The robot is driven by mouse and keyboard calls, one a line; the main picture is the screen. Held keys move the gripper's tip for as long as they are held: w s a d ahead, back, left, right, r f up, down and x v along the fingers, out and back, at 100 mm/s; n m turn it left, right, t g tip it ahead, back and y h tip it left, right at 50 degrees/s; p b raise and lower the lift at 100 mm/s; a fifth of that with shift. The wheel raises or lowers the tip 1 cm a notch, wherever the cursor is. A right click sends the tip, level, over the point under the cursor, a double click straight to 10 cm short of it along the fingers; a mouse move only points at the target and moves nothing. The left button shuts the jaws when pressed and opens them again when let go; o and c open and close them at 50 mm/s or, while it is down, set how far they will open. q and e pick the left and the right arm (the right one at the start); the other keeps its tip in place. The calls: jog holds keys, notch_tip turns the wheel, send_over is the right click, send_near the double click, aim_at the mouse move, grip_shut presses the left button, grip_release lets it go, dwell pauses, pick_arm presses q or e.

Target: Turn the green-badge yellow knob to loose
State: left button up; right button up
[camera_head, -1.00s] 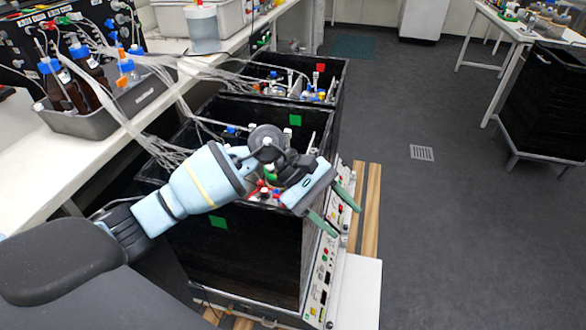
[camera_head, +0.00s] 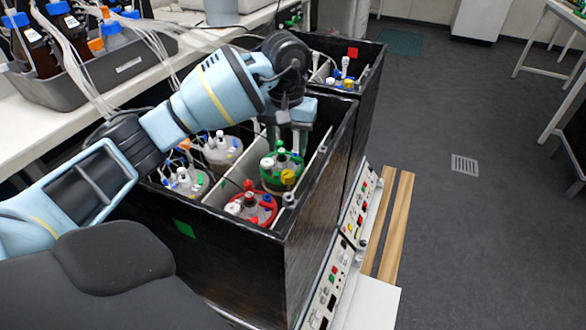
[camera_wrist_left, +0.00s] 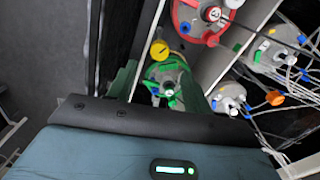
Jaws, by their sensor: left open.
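The yellow knob (camera_head: 289,177) sits on the near side of a green-ringed vessel (camera_head: 268,184) inside the near black box, whose front carries a green badge (camera_head: 184,228). In the left wrist view the yellow knob (camera_wrist_left: 160,49) lies ahead of the fingers, beside the green-ringed vessel's top (camera_wrist_left: 172,82). My left gripper (camera_head: 290,146) points down into the box, just above and behind the knob. Its green fingers (camera_wrist_left: 158,76) are apart with nothing clearly held between them; the gap to the knob is hard to judge. My right gripper is out of view.
A red-ringed vessel (camera_head: 252,208) stands close in front of the green one, and white-topped vessels (camera_head: 222,150) stand to the left. The black box's walls (camera_head: 335,165) rise around them. Tubes run from the bench at left. A second box with a red badge (camera_head: 353,52) stands behind.

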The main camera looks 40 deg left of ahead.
aim_at(287, 174)
pick_arm(q)
jog(key=shift+s+f, duration=0.1)
jog(key=shift+f, duration=3.75)
jog(key=shift+c, duration=0.2)
jog(key=c, duration=0.9)
